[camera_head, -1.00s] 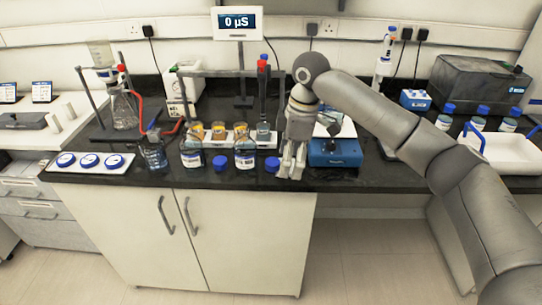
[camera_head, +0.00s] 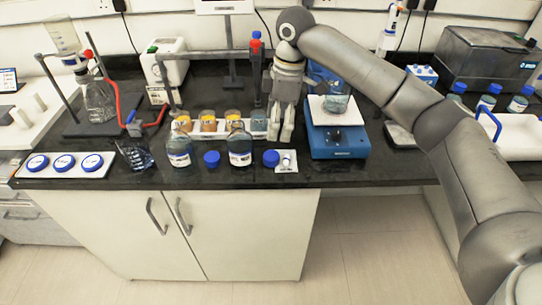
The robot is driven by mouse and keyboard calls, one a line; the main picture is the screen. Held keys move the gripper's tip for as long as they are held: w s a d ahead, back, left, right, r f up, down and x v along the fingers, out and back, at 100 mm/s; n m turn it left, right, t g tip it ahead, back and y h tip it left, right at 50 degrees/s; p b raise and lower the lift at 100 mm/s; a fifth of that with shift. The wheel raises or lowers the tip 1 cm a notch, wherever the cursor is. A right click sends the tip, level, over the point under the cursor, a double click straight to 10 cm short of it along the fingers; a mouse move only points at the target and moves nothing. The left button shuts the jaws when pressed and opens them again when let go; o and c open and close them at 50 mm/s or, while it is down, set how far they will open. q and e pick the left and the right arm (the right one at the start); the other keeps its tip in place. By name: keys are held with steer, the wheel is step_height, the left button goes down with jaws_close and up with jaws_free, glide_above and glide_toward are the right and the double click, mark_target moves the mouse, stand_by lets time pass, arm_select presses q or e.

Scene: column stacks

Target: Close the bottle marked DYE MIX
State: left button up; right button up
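Two clear bottles with dark contents and white labels stand open near the counter's front: a left bottle (camera_head: 178,152) and a right bottle (camera_head: 240,150). The label text is too small to read, so I cannot tell which is DYE MIX. One blue cap (camera_head: 212,159) lies between them. Another blue cap (camera_head: 271,158) lies right of the right bottle, beside a small white card (camera_head: 287,162). My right gripper (camera_head: 280,138) points down just behind that second cap, apart from the bottles. Its finger gap is unclear. My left gripper is out of view.

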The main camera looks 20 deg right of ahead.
glide_above(272, 155)
steer(key=shift+d+f+p, duration=0.15)
steer(key=shift+d+f, duration=0.05)
steer(key=shift+f, duration=1.3)
steer(key=shift+d+f+p, duration=0.15)
steer(key=shift+d+f, duration=0.05)
steer(key=shift+f, duration=1.25)
steer(key=f, duration=0.2)
steer(key=f+p, duration=0.1)
steer(key=f, duration=0.1)
steer(key=shift+s+a, duration=0.15)
steer(key=shift+a, duration=0.2)
steer(key=shift+f, duration=0.6)
steer(key=shift+c, duration=0.4)
steer(key=c, duration=0.8)
